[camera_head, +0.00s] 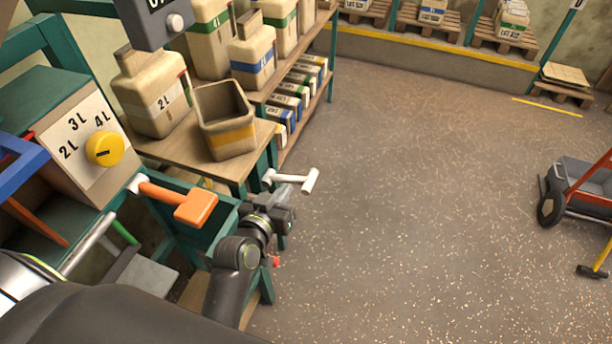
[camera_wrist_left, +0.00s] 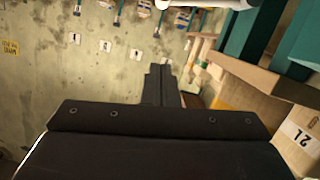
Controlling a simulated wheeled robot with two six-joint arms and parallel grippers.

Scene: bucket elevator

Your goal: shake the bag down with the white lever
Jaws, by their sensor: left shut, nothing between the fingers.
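The white lever (camera_head: 292,180) sticks out to the right from the teal frame, with a crossbar grip at its end. In the left wrist view a white bar, likely this lever (camera_wrist_left: 210,3), crosses the top edge. My left gripper (camera_head: 284,197) is just below the lever in the head view, shut and empty; I cannot tell whether it touches it. Its shut fingers (camera_wrist_left: 161,84) show in the left wrist view. A tan bag marked 2L (camera_head: 152,95) stands on the wooden bench; I cannot tell whether it is the task's bag. My right gripper is not in view.
An open tan container (camera_head: 226,118) stands on the bench (camera_head: 182,152). An orange-handled lever (camera_head: 190,204) and a yellow dial (camera_head: 104,148) are to the left. Shelves with bags stand behind. The floor (camera_head: 420,200) is clear up to a cart (camera_head: 590,178) at right.

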